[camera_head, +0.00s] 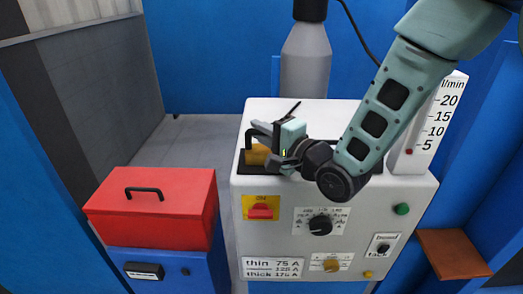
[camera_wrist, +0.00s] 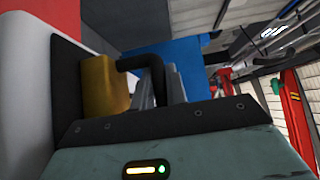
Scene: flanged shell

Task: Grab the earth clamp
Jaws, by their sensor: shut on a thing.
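The earth clamp appears to be the yellow-brown piece (camera_head: 257,154) on the left of the welding machine's top; it also shows in the wrist view (camera_wrist: 104,84). A bent black bar (camera_wrist: 150,62) stands right beside it. My gripper (camera_head: 268,143) is at this spot, with its grey fingers reaching left from the teal body. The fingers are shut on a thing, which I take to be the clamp. The contact is partly hidden by the bar and the gripper body, so the exact grip is not clear.
The white welding machine (camera_head: 285,242) has knobs and a red switch in front. A red toolbox (camera_head: 160,205) sits on a blue cabinet (camera_head: 190,265) at left. A grey gas cylinder (camera_head: 305,65) stands behind the machine, and a flow gauge (camera_head: 430,125) is at right.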

